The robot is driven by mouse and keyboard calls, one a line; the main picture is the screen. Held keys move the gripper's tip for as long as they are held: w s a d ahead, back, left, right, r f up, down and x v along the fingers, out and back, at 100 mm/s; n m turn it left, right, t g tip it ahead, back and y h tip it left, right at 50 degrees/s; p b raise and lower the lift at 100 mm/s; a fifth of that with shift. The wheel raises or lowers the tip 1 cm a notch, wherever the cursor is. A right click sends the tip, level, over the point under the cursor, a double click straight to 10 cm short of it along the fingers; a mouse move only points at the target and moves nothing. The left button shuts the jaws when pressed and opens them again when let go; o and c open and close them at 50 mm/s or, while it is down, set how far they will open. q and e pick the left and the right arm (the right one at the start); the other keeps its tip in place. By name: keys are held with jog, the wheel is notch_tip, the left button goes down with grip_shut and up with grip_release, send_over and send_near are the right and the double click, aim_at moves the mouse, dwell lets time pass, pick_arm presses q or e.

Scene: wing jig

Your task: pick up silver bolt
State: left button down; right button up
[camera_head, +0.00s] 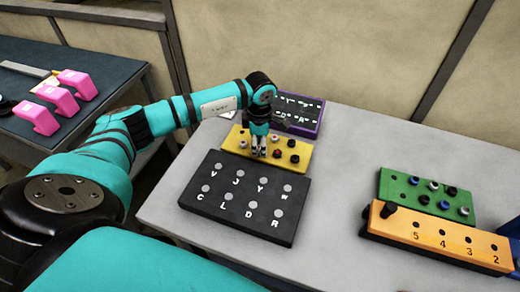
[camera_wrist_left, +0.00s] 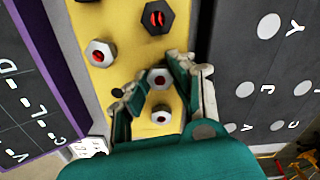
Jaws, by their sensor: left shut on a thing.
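The yellow block (camera_head: 231,143) stands on the grey table behind the black lettered board, and it fills the middle of the left wrist view (camera_wrist_left: 85,18). It bears silver and black hex-headed bolts with red centres. My left gripper (camera_head: 259,154) points down over this block. In the left wrist view its fingers (camera_wrist_left: 158,82) are closed around a silver bolt (camera_wrist_left: 160,77), which still appears at block level. Another silver bolt (camera_wrist_left: 161,117) lies close by between the finger bases, and a third silver bolt (camera_wrist_left: 101,53) is apart from the fingers. A black bolt (camera_wrist_left: 153,17) is beyond. My right gripper is not seen.
The black lettered board (camera_head: 225,188) is in front of the yellow block, and a purple-edged board (camera_head: 318,121) is behind it. A green block (camera_head: 398,187) and an orange numbered block (camera_head: 397,226) stand at the right. The table between is clear. Pink parts (camera_head: 78,84) lie on the left table.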

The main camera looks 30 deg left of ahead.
pick_arm(q)
jog(key=shift+r, duration=0.15)
jog(key=shift+r, duration=0.2)
jog(key=r+b, duration=0.2)
jog(key=shift+d+r, duration=0.3)
jog(key=shift+r, duration=0.05)
jog(key=s+d+b, duration=0.1)
jog(key=d, duration=0.3)
jog(key=s+d+r+b, duration=0.1)
jog(key=d+b, duration=0.1)
jog(key=d, duration=0.3)
jog(key=s+d+b, duration=0.1)
jog(key=s+d, duration=0.1)
jog(key=d, duration=0.2)
jog(key=shift+d+r, duration=0.2)
jog(key=shift+d, duration=0.15)
jog(key=shift+s+d+r, duration=0.1)
jog(key=shift+s+d, duration=0.15)
jog(key=shift+d, duration=0.3)
